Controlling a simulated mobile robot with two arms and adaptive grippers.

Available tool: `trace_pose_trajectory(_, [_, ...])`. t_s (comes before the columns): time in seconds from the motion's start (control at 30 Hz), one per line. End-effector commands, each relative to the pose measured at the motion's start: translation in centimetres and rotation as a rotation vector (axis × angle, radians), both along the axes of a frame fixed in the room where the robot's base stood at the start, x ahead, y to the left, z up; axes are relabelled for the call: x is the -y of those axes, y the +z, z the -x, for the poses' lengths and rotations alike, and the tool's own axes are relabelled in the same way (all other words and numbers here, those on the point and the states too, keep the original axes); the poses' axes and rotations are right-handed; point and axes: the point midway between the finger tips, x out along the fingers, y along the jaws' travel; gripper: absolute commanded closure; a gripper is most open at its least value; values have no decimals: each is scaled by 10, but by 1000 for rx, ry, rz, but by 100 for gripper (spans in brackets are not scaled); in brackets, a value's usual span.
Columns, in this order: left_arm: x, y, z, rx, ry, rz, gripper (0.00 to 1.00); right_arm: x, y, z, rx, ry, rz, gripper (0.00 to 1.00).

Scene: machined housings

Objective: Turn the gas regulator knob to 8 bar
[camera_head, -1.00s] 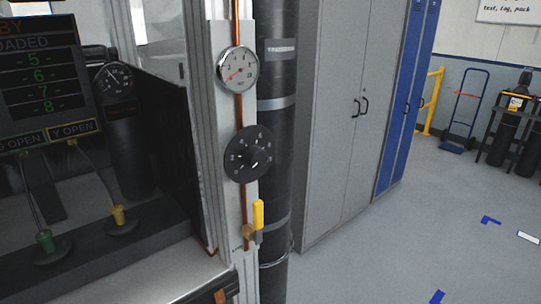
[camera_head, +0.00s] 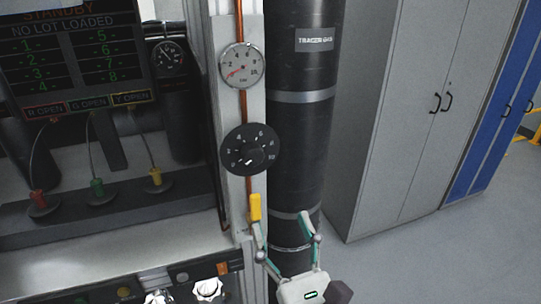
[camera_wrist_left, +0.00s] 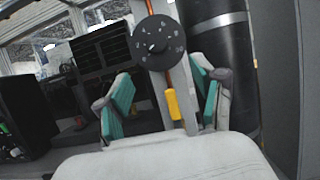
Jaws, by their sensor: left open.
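The gas regulator knob (camera_head: 251,155) is a dark round dial with white numbers, mounted on the pale post; in the head view its pointer aims to the lower left. The knob also shows in the left wrist view (camera_wrist_left: 158,43), above and between my fingers. A white gauge (camera_head: 242,65) with a red needle sits above it, the needle near the low end. My left gripper (camera_head: 281,222) is open and empty, below the knob and apart from it; it shows in the left wrist view (camera_wrist_left: 160,95) too. My right gripper is not in view.
A yellow valve handle (camera_head: 255,207) hangs below the knob, close to my left fingers. A dark tracer gas cylinder (camera_head: 300,150) stands just right of the post. A panel with a screen (camera_head: 75,60) is at the left. Grey cabinets (camera_head: 400,110) stand behind; floor is free at right.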

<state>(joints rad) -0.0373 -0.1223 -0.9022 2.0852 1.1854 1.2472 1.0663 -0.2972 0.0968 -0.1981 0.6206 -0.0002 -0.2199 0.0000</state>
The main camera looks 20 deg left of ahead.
Motion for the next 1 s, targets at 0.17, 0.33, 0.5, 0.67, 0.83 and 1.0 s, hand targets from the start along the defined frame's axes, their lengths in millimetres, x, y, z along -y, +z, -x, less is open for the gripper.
trace_pose_trajectory(0.17, [-14,17,-20,4,5,-7,32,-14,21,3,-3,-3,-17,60])
trace_pose_trajectory(0.33, [-33,33,-50,2,4,-11,32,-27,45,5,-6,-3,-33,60])
trace_pose_trajectory(0.5, [-51,45,-76,3,5,-12,32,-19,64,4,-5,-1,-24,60])
trace_pose_trajectory(0.67, [-62,51,-93,1,4,-12,32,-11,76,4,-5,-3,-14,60])
trace_pose_trajectory(0.83, [-68,52,-101,1,2,-10,32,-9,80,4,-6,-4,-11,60])
trace_pose_trajectory(1.0, [-69,51,-103,0,2,-8,32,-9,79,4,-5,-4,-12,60])
